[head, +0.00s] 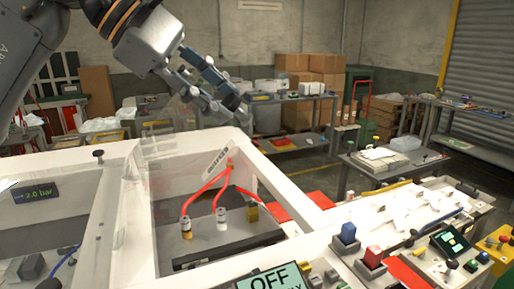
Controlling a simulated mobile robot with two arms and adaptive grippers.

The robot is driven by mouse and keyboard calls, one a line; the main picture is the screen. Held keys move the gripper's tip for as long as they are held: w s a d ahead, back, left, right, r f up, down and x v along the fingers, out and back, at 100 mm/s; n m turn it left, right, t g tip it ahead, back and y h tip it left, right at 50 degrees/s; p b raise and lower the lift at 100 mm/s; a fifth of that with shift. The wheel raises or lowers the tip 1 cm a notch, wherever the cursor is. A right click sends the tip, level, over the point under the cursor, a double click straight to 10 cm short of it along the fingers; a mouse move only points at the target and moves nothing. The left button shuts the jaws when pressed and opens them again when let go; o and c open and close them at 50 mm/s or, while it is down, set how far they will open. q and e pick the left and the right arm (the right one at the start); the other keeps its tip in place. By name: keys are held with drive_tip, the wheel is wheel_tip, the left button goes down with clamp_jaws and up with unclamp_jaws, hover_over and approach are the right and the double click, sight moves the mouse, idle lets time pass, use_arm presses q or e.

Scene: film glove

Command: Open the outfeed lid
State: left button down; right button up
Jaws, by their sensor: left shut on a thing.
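My left gripper (228,98) reaches in from the upper left, above the back of the white machine. It is shut on the edge of a clear lid (165,148), which I take for the outfeed lid. The lid stands tilted up above the machine's white frame (262,160), and its clear panel is faint. Its exact outline is hard to make out. Below it, the bay is uncovered from above, with red hoses (205,186) on small fittings over a dark plate (215,240). My right gripper is out of view.
A control panel with an OFF display (273,279), a blue button (348,233) and a red button (373,257) is at the front. White film pieces (410,205) lie on the right. Benches and cardboard boxes (310,70) stand behind.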

use_arm(q)
drive_tip(key=s+a+r+t+h+b, duration=0.1)
drive_tip(key=s+a+r+h+b, duration=0.2)
drive_tip(key=a, duration=0.6)
drive_tip(key=s+a+r+h+b, duration=0.3)
drive_tip(key=a, duration=0.7)
drive_tip(key=shift+t, duration=0.4)
drive_tip(key=shift+s, duration=0.1)
drive_tip(key=c, duration=0.9)
unclamp_jaws()
drive_tip(key=shift+a, duration=0.1)
drive_tip(key=shift+a+r, duration=0.1)
drive_tip(key=v, duration=1.2)
